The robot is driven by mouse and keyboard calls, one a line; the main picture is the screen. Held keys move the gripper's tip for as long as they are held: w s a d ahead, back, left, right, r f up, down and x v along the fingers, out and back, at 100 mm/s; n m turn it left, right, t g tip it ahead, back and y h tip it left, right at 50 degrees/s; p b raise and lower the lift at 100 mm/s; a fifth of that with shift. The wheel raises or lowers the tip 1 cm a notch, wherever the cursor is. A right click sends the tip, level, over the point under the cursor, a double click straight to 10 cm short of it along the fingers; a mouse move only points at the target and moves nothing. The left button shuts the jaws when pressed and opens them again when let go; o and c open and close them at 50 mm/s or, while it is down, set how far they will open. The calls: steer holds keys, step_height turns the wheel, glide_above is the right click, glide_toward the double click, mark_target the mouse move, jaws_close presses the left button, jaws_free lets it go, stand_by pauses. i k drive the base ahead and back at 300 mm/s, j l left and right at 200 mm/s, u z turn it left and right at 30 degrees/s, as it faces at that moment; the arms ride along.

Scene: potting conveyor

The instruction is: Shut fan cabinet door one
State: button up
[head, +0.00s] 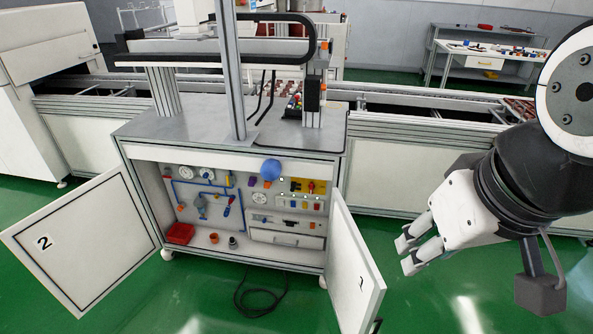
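The cabinet (235,152) stands in the middle of the head view with both doors swung open. Door one (352,262) is white with a dark-lined panel and a "1"; it hangs open on the right side, towards me. Door two (85,240), marked "2", is open on the left side. My gripper (406,255) is to the right of door one in the picture, apart from it. Its fingers point left and down, with a narrow gap between the tips, and hold nothing visible. The outer face of door one is mostly hidden.
Inside the cabinet are blue pipes, gauges, a red bin (180,233) and a drawer (286,239). A black cable (262,297) lies on the green floor below. Open floor lies right of door one. A conveyor (400,100) runs behind.

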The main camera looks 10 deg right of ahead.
mark_target(357, 287)
steer(key=k+l+u, duration=0.1)
steer(key=l+u, duration=0.15)
steer(key=k+l+u, duration=0.25)
steer(key=l, duration=0.2)
steer(key=k+l+u, duration=0.2)
steer(key=k+l, duration=0.25)
steer(key=l, duration=0.2)
steer(key=k+l+u, duration=0.1)
steer(key=k+l, duration=0.15)
steer(key=l, duration=0.2)
steer(key=k+l, duration=0.3)
steer(key=l, duration=0.15)
steer(key=k+l+u, duration=0.15)
steer(key=l, duration=0.3)
steer(key=i+l+u, duration=0.25)
steer(key=i+l, duration=0.45)
steer(key=i+l+u, duration=0.25)
steer(key=i+l, duration=0.4)
steer(key=l, duration=0.2)
steer(key=k+j+u, duration=0.1)
steer(key=j+u, duration=0.75)
steer(key=k+j, duration=0.05)
steer(key=j, duration=0.05)
